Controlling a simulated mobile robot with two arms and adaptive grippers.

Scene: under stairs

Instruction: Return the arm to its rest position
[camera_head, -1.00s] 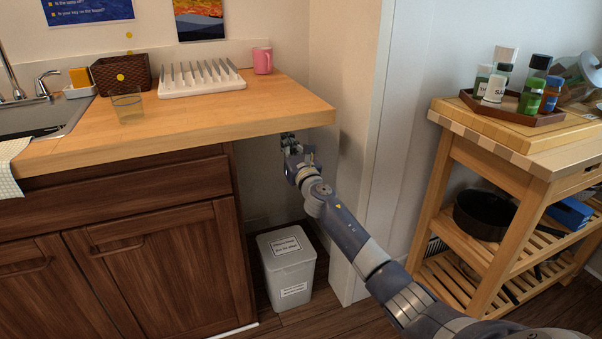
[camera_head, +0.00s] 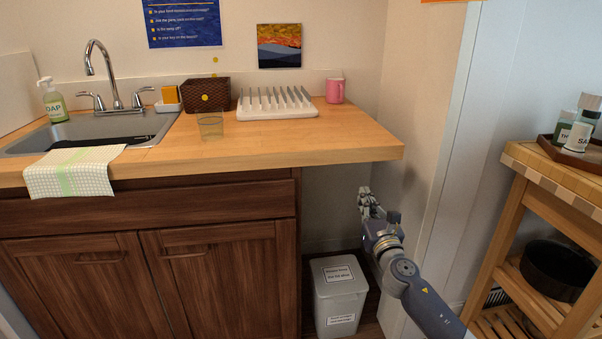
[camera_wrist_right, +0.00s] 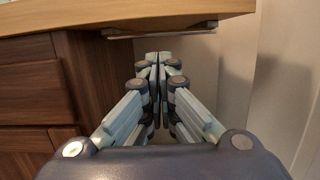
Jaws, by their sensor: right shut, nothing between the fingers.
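My right gripper (camera_head: 366,196) is in the head view, right of the cabinet and lower than the counter's right end. It is shut and empty; in the right wrist view its fingertips (camera_wrist_right: 152,58) meet with nothing between them. The forearm reaches in from the lower right of the head view. In the right wrist view the counter's underside is just above and beyond the fingers. My left gripper is not in view.
The wooden counter (camera_head: 340,150) overhangs near the gripper. A lidded white bin (camera_head: 338,290) stands on the floor below it. A wooden cart (camera_head: 535,210) with a black pot (camera_head: 556,268) is at the right. A pink mug (camera_head: 335,91) and dish rack (camera_head: 275,113) sit on the counter.

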